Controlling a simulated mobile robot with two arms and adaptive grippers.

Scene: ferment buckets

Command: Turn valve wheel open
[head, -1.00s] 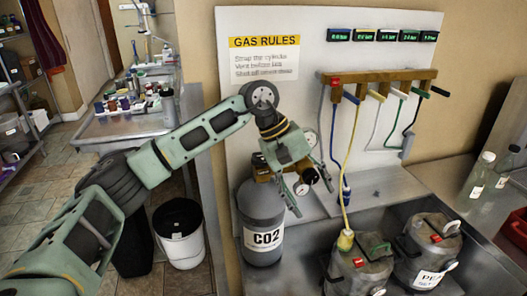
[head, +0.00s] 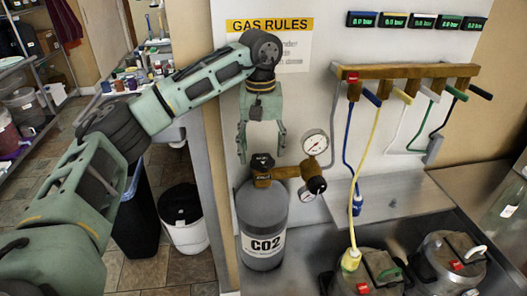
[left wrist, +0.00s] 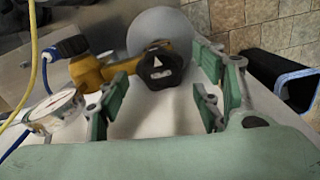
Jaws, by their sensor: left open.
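The valve wheel (head: 262,162) is a black knob on the brass fitting on top of the grey CO2 cylinder (head: 262,215). It also shows in the left wrist view (left wrist: 162,68) with a white triangle mark on its face. My left gripper (head: 262,153) is open and hangs fingers-down above the wheel in the head view. In the left wrist view the fingers (left wrist: 158,110) are spread, with the wheel beyond them and between them in the picture. I see no contact. A brass regulator with a round gauge (head: 315,142) and a dark knob (head: 316,185) is beside the wheel.
A wooden manifold (head: 410,72) with coloured levers and hoses is on the wall panel at right. Two metal kegs (head: 370,270) stand in the sink at front right. A white bucket (head: 184,222) and a dark bin stand left of the cylinder.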

